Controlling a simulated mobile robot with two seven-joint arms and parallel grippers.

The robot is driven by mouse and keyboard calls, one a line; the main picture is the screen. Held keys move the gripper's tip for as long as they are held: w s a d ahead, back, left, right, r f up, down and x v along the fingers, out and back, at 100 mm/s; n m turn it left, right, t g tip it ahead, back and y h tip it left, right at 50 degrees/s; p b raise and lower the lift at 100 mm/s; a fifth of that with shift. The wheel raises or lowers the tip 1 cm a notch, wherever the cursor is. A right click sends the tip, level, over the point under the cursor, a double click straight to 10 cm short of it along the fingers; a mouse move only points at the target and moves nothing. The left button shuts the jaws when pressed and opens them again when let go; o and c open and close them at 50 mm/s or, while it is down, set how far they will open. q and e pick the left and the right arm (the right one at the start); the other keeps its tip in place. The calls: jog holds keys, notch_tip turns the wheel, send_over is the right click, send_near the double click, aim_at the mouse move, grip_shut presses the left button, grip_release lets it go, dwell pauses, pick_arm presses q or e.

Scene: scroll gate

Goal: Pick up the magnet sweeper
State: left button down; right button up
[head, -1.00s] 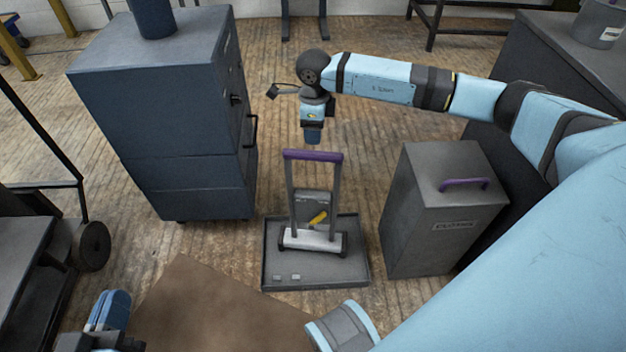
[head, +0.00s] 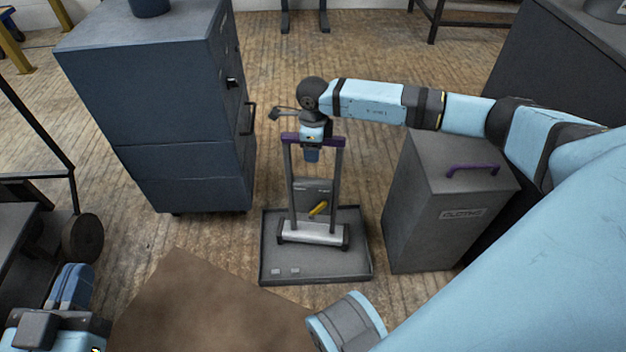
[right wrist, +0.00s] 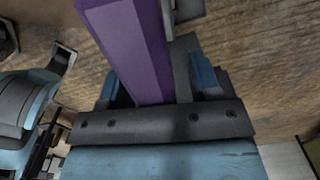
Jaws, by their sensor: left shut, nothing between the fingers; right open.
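The magnet sweeper (head: 312,232) stands upright in a shallow grey tray (head: 330,268), with a purple handle bar across its top, two grey posts and a yellow lever. My right gripper (head: 312,153) is at the purple handle, coming down over it from above. In the right wrist view the purple bar (right wrist: 130,50) runs between the blue fingers of my right gripper (right wrist: 155,85), which is open around it. My left gripper (head: 55,335) is low at the left edge of the head view, shut and empty, far from the sweeper; its fingertips are not clear.
A blue-grey cabinet (head: 170,110) stands left of the tray. A grey bin (head: 440,210) with a purple handle stands close on its right. A brown mat (head: 200,305) lies in front. A wheeled cart (head: 80,235) is at the far left. Wooden floor is open behind the tray.

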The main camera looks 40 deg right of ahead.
jog(key=shift+f, duration=0.1)
dwell(0.3)
jog(key=c, duration=0.9)
grip_shut()
